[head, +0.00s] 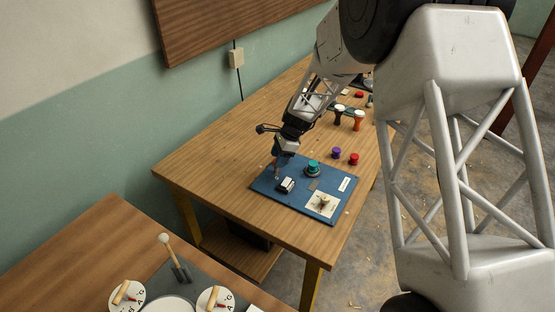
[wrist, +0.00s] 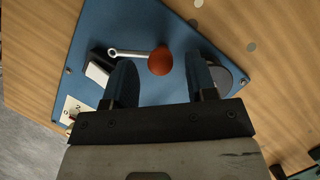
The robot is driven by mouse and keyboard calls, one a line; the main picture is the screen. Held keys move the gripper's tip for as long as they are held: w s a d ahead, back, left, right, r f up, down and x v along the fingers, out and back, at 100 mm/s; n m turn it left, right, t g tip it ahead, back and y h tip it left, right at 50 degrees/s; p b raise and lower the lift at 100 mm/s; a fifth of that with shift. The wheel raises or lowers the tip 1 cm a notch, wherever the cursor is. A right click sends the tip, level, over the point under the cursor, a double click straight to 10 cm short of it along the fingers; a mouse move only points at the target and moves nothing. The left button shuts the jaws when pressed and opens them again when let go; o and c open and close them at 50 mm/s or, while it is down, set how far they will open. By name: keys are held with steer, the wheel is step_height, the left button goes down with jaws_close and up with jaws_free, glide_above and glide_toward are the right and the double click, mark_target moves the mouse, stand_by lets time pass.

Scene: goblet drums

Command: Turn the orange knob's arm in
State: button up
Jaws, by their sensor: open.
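The orange knob (wrist: 160,61) is a round ball on the end of a thin metal arm (wrist: 128,53) in the wrist view. The arm runs left from the knob to a ring-shaped end on the blue board (wrist: 150,25). My gripper (wrist: 160,66) is open, with one dark finger left of the knob and one right of it. The knob shows between the fingertips; I cannot tell whether they touch it. In the head view my gripper (head: 279,158) points down over the left part of the blue board (head: 262,186), and the knob is hard to make out there.
The table's left side (head: 215,165) is clear.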

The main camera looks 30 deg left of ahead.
steer(key=shift+s+a+f, duration=0.15)
steer(key=shift+a+f, duration=0.05)
steer(key=shift+f, duration=0.4)
steer(key=shift+c, duration=0.2)
steer(key=c, duration=0.9)
